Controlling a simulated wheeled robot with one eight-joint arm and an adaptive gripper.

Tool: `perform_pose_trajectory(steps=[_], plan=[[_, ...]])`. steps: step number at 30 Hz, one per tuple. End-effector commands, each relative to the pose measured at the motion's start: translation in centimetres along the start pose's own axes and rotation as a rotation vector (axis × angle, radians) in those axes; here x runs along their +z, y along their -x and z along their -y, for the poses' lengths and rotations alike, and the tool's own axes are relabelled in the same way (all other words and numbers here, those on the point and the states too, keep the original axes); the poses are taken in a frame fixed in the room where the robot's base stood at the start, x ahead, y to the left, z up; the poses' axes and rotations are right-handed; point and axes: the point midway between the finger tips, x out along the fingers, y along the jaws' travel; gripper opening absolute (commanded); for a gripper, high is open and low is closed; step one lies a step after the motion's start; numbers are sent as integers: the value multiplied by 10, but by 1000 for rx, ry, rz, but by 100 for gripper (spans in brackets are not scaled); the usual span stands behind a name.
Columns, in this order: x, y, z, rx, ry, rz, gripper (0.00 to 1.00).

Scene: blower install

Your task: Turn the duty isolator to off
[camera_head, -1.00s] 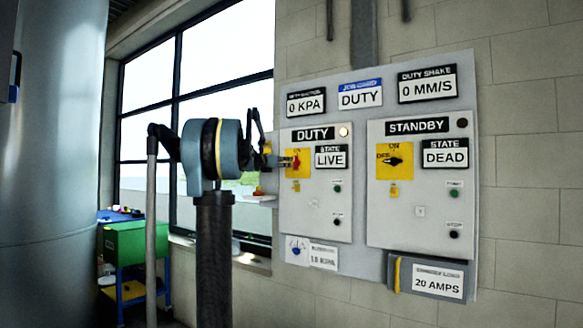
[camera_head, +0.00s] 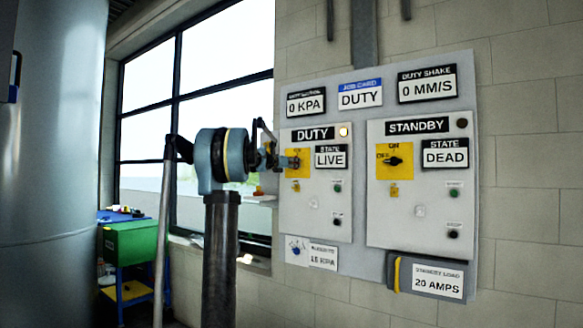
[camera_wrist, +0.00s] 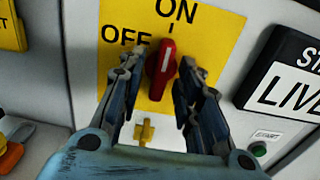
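The duty isolator is a red handle (camera_wrist: 161,70) on a yellow plate (camera_wrist: 112,80) marked ON and OFF. The handle stands roughly upright, its top towards ON. In the wrist view my gripper (camera_wrist: 160,62) has one finger on each side of the handle, with narrow gaps; I see no firm grip. In the head view my gripper (camera_head: 290,162) is at the yellow plate on the DUTY panel (camera_head: 316,210) and hides the handle. The duty state sign (camera_head: 330,158) reads LIVE, and the lamp (camera_head: 344,132) beside the DUTY label is lit.
The STANDBY panel (camera_head: 418,213) is to the right, with its black-handled isolator (camera_head: 394,161) and a sign (camera_head: 445,155) reading DEAD. A small yellow tab (camera_wrist: 146,131) sits below the red handle.

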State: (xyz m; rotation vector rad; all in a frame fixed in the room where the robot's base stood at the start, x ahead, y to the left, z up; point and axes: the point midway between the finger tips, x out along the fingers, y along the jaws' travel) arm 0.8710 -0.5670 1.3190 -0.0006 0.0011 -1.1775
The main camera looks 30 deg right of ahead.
Motion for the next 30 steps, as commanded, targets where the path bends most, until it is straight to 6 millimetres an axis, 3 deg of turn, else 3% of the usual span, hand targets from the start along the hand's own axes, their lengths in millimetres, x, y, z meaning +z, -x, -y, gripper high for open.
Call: perform_pose_trajectory(steps=[4, 8, 16, 30], plan=[[0, 0, 0, 0, 0, 0, 29], [0, 0, 0, 0, 0, 0, 0], [0, 0, 0, 1, 27, 0, 0], [0, 0, 0, 2, 395, 0, 0]])
